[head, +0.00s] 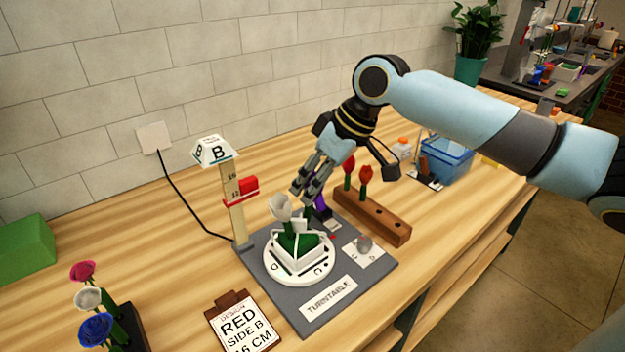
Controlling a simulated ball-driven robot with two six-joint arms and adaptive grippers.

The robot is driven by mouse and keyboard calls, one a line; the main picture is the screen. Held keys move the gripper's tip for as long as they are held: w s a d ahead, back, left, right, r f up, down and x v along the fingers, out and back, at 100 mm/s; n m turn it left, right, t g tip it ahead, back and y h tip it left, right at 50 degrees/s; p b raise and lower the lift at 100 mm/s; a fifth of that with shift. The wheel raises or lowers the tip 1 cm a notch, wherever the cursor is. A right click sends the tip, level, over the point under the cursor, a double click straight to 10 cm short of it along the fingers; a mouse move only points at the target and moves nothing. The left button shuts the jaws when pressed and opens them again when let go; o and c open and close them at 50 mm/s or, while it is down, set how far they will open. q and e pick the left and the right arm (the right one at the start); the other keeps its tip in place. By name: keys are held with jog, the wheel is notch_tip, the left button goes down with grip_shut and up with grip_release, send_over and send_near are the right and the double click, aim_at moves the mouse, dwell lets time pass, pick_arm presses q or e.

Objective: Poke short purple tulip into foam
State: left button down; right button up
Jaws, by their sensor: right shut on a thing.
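My right gripper (301,190) reaches down over the back of the turntable (285,272) and is shut. Purple petals of the short purple tulip (320,203) show right beside its fingers; its stem and the exact grip are mostly hidden. Below the fingers, the green foam (299,243) sits in a white square holder on the turntable's round plate. Whether the purple tulip touches the foam cannot be told. My left gripper is not in view.
A wooden block (385,220) with red tulips stands right of the turntable. A height post with a red slider (242,190) and B sign stands behind left. A design card (243,322) lies in front. Several flowers stand in a dark rack at lower left. A blue bin (447,163) is at right.

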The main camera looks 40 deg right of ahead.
jog(key=shift+f, duration=0.55)
dwell(1.2)
dwell(0.4)
jog(key=o, duration=0.8)
jog(key=shift+p, duration=0.35)
jog(key=shift+p+v, duration=1.1)
jog(key=shift+p, duration=0.25)
jog(key=shift+v, duration=2.15)
